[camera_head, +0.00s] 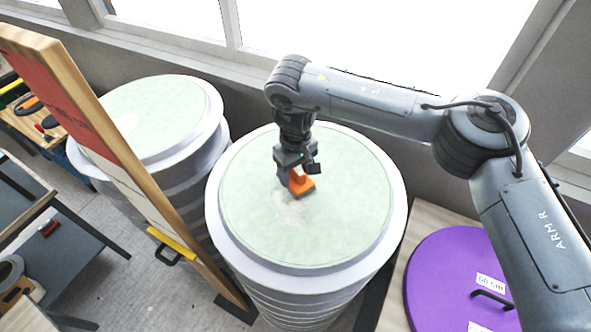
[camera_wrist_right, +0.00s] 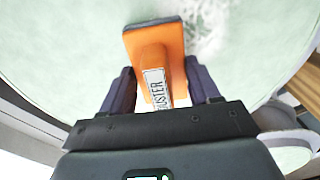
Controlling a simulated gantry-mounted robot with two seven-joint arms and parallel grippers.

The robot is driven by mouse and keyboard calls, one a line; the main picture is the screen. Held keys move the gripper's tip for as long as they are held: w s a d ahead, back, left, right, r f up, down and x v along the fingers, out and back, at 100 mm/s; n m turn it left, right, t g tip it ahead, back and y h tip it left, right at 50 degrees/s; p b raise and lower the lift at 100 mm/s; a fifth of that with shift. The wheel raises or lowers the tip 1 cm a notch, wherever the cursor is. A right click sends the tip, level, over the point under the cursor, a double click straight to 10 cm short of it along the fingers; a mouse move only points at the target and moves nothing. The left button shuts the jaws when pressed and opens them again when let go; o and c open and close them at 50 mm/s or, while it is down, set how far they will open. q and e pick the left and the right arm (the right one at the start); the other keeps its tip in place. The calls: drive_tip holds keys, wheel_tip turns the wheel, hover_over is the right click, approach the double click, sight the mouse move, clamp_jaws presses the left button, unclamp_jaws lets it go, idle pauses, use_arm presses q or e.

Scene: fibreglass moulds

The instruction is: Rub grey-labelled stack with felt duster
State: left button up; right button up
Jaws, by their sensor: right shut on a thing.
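The orange felt duster (camera_head: 303,185) is in my right gripper (camera_head: 296,176), over the pale green top of the nearer round stack (camera_head: 345,200). In the right wrist view, the jaws (camera_wrist_right: 160,88) close on both sides of the duster's handle (camera_wrist_right: 153,62), which has a "DUSTER" tag. The duster's dark felt edge faces the green top; I cannot tell whether it touches. A whitish dusty patch (camera_head: 288,210) lies beside the duster. A second round stack (camera_head: 160,118) with a green top stands to the left. No grey label is readable on either stack. My left gripper is out of view.
A wood-framed red and white board (camera_head: 110,150) leans between the stacks and the left side. A purple round lid (camera_head: 447,275) marked "60 cm" lies at the lower right. A dark-topped table (camera_head: 45,250) stands at the left. Windows and a wall close off the back.

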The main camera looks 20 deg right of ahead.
drive_tip(key=shift+f, duration=0.3)
drive_tip(key=shift+s+a+r+p, duration=0.2)
drive_tip(key=shift+s+a+p, duration=0.45)
drive_tip(key=shift+s+a, duration=0.3)
drive_tip(key=shift+s+a+f+p, duration=0.1)
drive_tip(key=shift+s+a+p, duration=0.5)
drive_tip(key=shift+s+a, duration=0.35)
drive_tip(key=shift+s+a+f+p, duration=0.1)
drive_tip(key=shift+s+a+p, duration=0.6)
drive_tip(key=shift+a, duration=0.45)
drive_tip(key=shift+s+a+p, duration=0.6)
drive_tip(key=shift+s+a, duration=0.2)
drive_tip(key=shift+a, duration=0.05)
drive_tip(key=shift+s+a+p, duration=0.3)
drive_tip(key=shift+s+a, duration=0.2)
drive_tip(key=shift+a, duration=0.05)
drive_tip(key=shift+s+f, duration=0.1)
drive_tip(key=shift+s, duration=0.05)
